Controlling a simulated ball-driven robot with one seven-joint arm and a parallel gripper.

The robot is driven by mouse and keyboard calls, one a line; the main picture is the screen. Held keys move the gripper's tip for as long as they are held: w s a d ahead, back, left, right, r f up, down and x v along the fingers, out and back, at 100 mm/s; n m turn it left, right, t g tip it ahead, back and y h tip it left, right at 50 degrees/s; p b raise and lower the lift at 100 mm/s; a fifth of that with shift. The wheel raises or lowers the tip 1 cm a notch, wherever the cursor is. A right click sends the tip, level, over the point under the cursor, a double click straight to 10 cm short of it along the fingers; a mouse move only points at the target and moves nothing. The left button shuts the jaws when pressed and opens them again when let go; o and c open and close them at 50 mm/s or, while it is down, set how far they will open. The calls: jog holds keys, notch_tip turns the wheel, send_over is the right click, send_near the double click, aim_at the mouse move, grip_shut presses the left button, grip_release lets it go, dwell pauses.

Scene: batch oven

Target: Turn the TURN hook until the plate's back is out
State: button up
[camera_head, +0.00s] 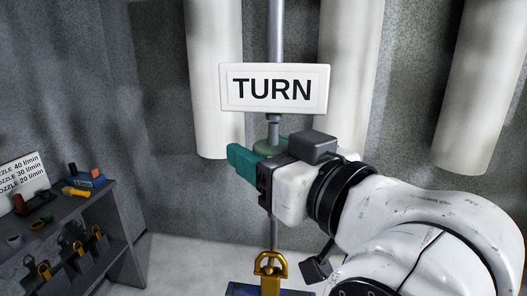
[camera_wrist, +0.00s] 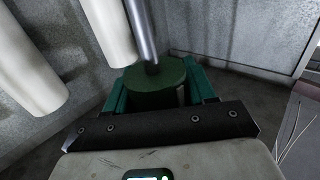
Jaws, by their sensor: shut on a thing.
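The white TURN sign (camera_head: 274,89) hangs on a grey vertical rod (camera_head: 275,35). Just below the sign is my gripper (camera_head: 256,154), with teal fingers pointing left. In the wrist view, my gripper (camera_wrist: 158,88) is shut on a dark green round grip (camera_wrist: 150,82), with one finger on each side and the rod rising from its top. A thin rod runs down below my gripper to a gold hook (camera_head: 270,270). The top of a dark blue plate (camera_head: 243,290) shows under the hook, at the picture's bottom edge. Most of the plate is cut off, so I cannot tell which face shows.
Several white hanging cylinders (camera_head: 214,75) stand behind and beside the sign. At the left is a dark shelf (camera_head: 125,240) with small tools, gold hooks and a nozzle label board (camera_head: 22,180). Grey walls close the back. The floor between shelf and rod is clear.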

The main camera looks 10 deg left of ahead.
jog(key=shift+c, duration=0.9)
